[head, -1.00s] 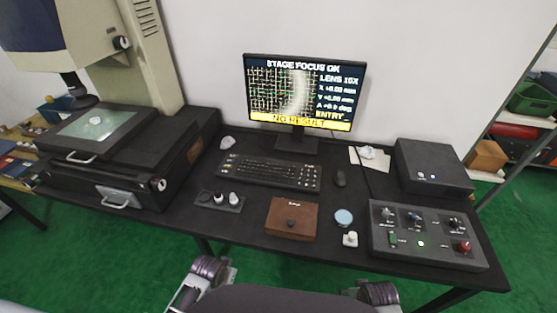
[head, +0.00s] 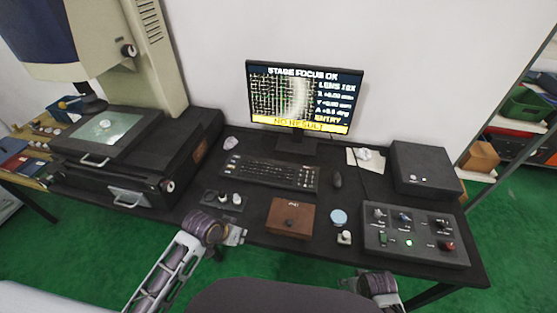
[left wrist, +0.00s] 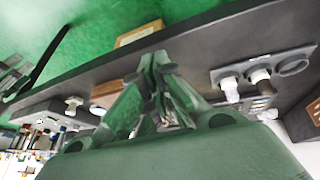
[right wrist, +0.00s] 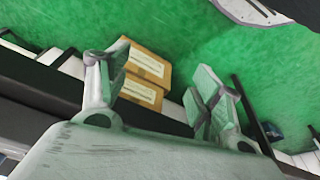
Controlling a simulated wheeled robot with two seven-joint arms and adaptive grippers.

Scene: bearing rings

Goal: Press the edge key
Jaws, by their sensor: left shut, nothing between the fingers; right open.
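The black keyboard (head: 270,172) lies on the desk in front of the monitor (head: 300,98). The control box (head: 415,235) with knobs, a lit green button and a red button sits at the right. I cannot read which key is the edge key. My left gripper (head: 238,235) is at the desk's front edge, near the small tray of knobs (head: 224,200) and left of the brown box. In the left wrist view it (left wrist: 160,62) is shut and empty. My right gripper (head: 350,284) is below the desk's front edge; in the right wrist view it (right wrist: 160,72) is open and empty.
A brown box (head: 290,218), a blue-topped round item (head: 339,217), a white-topped item (head: 344,237) and a mouse (head: 337,179) lie on the desk. The measuring machine's stage (head: 100,133) stands left. A black box (head: 425,170) stands at the back right.

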